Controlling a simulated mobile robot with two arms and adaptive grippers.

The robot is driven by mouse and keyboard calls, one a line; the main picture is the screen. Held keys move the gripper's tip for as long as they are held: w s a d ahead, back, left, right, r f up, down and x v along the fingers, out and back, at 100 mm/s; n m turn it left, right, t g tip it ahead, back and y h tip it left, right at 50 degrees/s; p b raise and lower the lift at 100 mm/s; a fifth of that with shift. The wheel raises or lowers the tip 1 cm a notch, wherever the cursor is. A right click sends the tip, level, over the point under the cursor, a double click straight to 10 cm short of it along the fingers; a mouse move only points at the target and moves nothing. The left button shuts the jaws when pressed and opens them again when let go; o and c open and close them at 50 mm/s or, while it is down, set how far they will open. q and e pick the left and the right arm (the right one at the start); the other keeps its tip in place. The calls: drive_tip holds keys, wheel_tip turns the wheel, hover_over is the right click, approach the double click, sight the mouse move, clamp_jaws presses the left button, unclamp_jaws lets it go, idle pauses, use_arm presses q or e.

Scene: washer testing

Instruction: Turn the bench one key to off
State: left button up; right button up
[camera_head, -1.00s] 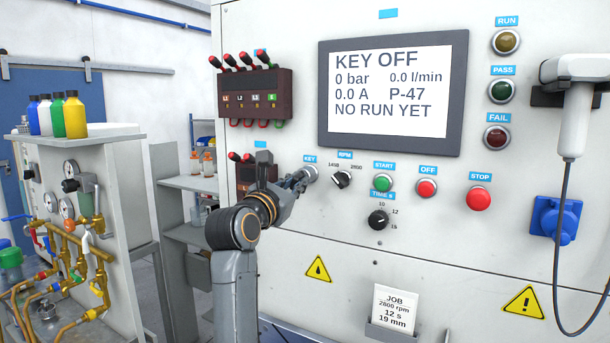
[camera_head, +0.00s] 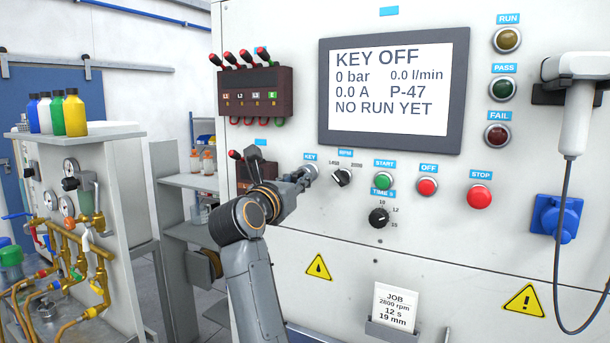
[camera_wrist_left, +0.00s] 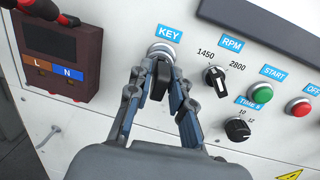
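The bench key (camera_wrist_left: 160,76) is a black key head in a silver round lock under the blue KEY label (camera_wrist_left: 168,33). In the head view the lock (camera_head: 311,171) is partly covered by my gripper. My left gripper (camera_wrist_left: 158,88) has one finger on each side of the key head, and the fingertips appear closed on it. In the head view my left gripper (camera_head: 300,178) reaches the panel from the left. The screen (camera_head: 392,92) reads KEY OFF, 0 bar, 0.0 A, NO RUN YET. My right gripper is not in view.
Right of the key are the RPM knob (camera_head: 342,177), green START button (camera_head: 383,183), TIME knob (camera_head: 378,218), and red OFF (camera_head: 427,187) and STOP (camera_head: 479,198) buttons. A dark terminal block (camera_wrist_left: 56,60) with a red plug is close on the left.

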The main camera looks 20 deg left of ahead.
sight(298, 172)
use_arm(q)
drive_tip(key=shift+o, duration=0.7)
wheel_tip(298, 172, up, 10)
